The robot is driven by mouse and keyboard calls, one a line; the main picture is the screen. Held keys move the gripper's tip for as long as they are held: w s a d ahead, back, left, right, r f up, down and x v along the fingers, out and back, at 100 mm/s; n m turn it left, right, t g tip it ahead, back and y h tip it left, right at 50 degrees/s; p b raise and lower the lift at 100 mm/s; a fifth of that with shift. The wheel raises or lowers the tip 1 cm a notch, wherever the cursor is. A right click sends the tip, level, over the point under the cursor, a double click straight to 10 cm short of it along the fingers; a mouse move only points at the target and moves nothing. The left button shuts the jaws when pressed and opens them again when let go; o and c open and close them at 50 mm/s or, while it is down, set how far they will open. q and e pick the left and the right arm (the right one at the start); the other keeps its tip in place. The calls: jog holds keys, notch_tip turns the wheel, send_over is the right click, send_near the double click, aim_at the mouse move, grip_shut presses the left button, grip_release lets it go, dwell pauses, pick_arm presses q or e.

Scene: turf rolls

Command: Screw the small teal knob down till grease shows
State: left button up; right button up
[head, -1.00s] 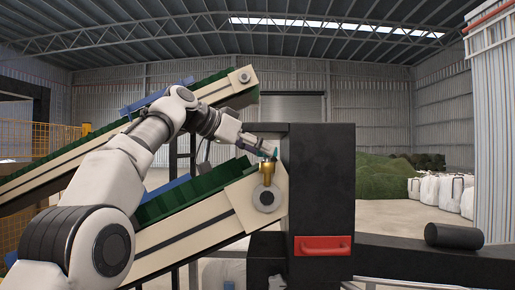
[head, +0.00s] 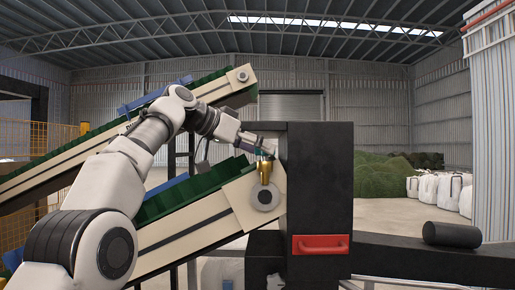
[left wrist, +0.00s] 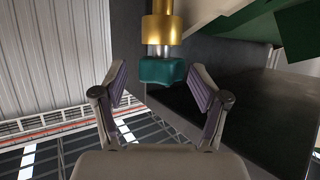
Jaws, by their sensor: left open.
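The small teal knob (left wrist: 162,71) sits on a bare metal neck at the end of a brass cup (left wrist: 161,25) in the left wrist view. In the head view the brass cup (head: 265,172) stands upright on the lower conveyor's end, just above its round bearing. My left gripper (left wrist: 160,80) is open, with one finger on each side of the knob and a gap on both sides. In the head view my left gripper (head: 265,152) is at the top of the cup and partly hides the knob. No grease is visible. My right gripper is out of view.
A black housing (head: 320,190) with a red handle (head: 320,245) stands close to the right of the cup. The lower conveyor (head: 195,232) runs down left under my arm. A dark roll (head: 452,235) lies on a black beam at right.

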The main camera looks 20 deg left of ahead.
pick_arm(q)
jog(key=v, duration=0.7)
jog(key=shift+s+a, duration=0.2)
jog(key=shift+a, duration=0.1)
